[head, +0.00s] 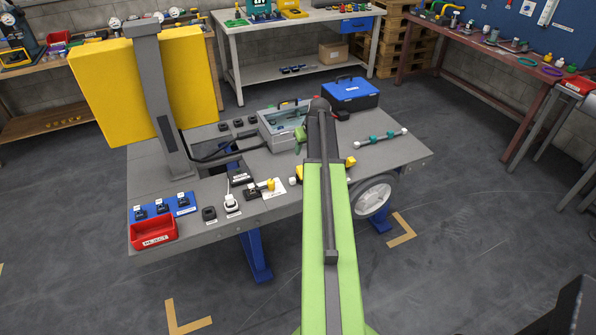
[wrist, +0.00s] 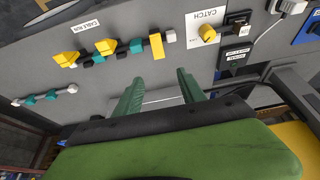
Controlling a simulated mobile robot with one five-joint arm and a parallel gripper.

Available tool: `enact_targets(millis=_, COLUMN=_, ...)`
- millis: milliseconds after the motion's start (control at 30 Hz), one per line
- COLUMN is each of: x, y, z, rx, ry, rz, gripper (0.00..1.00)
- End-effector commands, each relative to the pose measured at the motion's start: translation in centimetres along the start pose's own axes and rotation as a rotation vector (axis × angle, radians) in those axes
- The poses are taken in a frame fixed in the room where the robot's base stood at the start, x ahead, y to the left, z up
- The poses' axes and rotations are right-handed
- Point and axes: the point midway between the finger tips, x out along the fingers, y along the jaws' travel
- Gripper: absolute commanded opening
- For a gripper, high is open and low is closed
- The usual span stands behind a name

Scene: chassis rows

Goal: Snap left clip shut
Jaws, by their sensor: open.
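A cable run with yellow clips shows in the wrist view. One clip (wrist: 67,58) is at the picture's left end, a second clip (wrist: 106,47) is in the middle, and a third clip (wrist: 157,46) is at the right end. The first two look tilted; the third shows as a straight narrow bar. I cannot tell which are open. My gripper (wrist: 160,75) is open and empty, its green fingers apart, below the right end of the run and not touching it. In the head view my arm hides most of the run; a yellow part (head: 350,162) shows beside it.
A yellow knob (wrist: 207,33) at the CATCH label and a black block (wrist: 237,56) are right of the run. A second rail with teal blocks (head: 382,139) lies nearby. A grey case (head: 284,130) and blue toolbox (head: 350,95) stand behind. A red tray (head: 154,233) is at front left.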

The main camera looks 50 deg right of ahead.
Motion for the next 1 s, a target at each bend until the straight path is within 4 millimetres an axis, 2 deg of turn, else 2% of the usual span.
enact_targets(millis=33, x=2.2, y=0.1, z=0.3, rx=0.0, ry=0.0, rz=0.0, gripper=0.47)
enact_targets(millis=500, x=12.6, y=0.1, z=0.3, rx=0.0, ry=-0.001, rz=0.0, gripper=0.47)
enact_targets(millis=633, x=13.9, y=0.1, z=0.2, rx=0.001, ry=-0.001, rz=0.001, gripper=0.47)
enact_targets(millis=900, x=13.8, y=0.1, z=0.1, rx=0.001, ry=-0.001, rz=0.001, gripper=0.47)
enact_targets(millis=933, x=13.8, y=0.1, z=0.1, rx=0.001, ry=-0.001, rz=0.001, gripper=0.46)
enact_targets(millis=1000, x=13.8, y=0.1, z=0.1, rx=0.001, ry=-0.001, rz=0.001, gripper=0.37)
